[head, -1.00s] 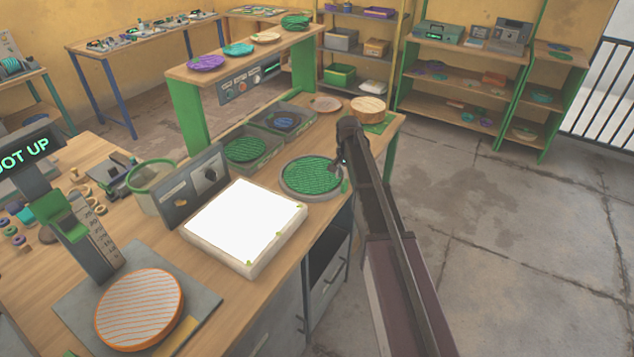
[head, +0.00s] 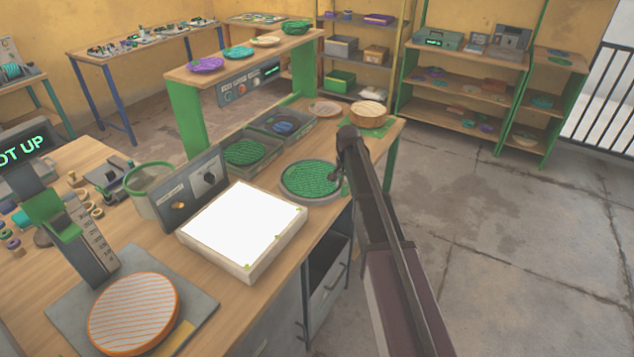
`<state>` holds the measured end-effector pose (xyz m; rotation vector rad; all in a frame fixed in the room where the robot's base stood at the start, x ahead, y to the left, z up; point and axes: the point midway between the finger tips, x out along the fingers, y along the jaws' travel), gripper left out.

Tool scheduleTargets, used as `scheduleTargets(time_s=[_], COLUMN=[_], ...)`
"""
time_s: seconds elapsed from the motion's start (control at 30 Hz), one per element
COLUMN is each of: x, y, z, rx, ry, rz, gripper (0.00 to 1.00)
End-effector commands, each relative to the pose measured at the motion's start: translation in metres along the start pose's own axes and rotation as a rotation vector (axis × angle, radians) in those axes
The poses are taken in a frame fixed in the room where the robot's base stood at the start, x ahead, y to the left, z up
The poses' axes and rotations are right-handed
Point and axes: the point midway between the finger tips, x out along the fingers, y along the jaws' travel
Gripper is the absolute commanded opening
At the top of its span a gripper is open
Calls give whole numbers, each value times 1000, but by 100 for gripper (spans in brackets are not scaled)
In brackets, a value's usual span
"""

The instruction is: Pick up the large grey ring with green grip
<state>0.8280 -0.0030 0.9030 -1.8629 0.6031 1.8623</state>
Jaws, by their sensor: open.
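The large grey ring (head: 301,198) lies flat on the bench, around a green ridged disc (head: 308,178). Its green grip (head: 345,188) shows only as a small bit at the right side, mostly hidden by my arm. My gripper (head: 335,177) is at the right part of the ring, small and dark in the picture. It is open with nothing in it. I cannot tell whether its fingers touch the ring or hover just over it.
A bright white light panel (head: 243,230) stands just left of the ring. Grey trays (head: 244,153) with discs lie behind it. An orange-rimmed disc (head: 133,312) lies on a plate at front left.

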Motion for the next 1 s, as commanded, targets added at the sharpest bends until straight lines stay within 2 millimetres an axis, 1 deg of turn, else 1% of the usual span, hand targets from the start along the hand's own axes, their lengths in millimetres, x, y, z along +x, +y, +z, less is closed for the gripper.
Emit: scheduleTargets(time_s=[0.03,0.07,0.1,0.17,0.2,0.23,0.7,0.87,1.0], x=[0,0,0,0,0,0,-1,-5,-13], y=[0,0,0,0,0,0,0,0,0], z=[0,0,0,0,0,0,0,0,0], rx=[0,0,0,0,0,0,1,1,1], ry=[0,0,0,0,0,0,0,0,0], rz=[0,0,0,0,0,0,0,0,0], gripper=[60,51,39,21,10,1,0,0,0])
